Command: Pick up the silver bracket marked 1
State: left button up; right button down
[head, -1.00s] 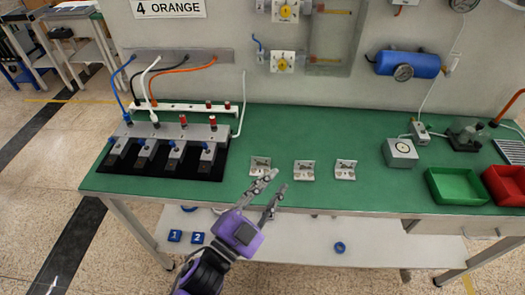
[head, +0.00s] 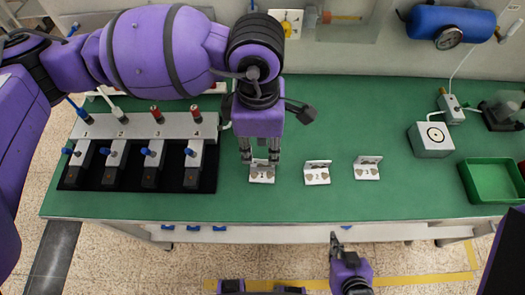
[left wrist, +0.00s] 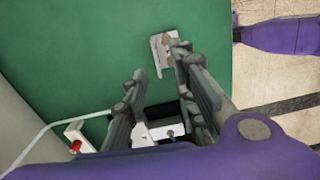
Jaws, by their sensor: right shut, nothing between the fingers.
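The silver bracket marked 1 (head: 262,175) lies on the green bench top, leftmost in a row of three brackets. My left gripper (head: 260,158) points down at it from the back side, its fingers open and their tips close to the bracket's upright part. The left wrist view shows the open gripper (left wrist: 160,60), with the bracket (left wrist: 157,52) beside and partly behind the right fingertip. I cannot tell whether they touch. My right gripper (head: 335,240) is shut and empty, in front of the bench's front edge.
Bracket 2 (head: 317,174) and bracket 3 (head: 367,168) lie to the right. A clamp fixture on a black mat (head: 207,180) stands close on the left. A grey box with a dial (head: 431,140) and a green bin (head: 492,180) are further right. Bench between bracket 3 and the box is clear.

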aim_at(259, 160)
pick_arm(q)
jog(key=f, duration=0.7)
jog(key=shift+w+a+f+p, duration=0.2)
jog(key=shift+a+p, duration=0.05)
jog(key=shift+p, duration=0.05)
jog(key=shift+c, duration=0.4)
grip_shut()
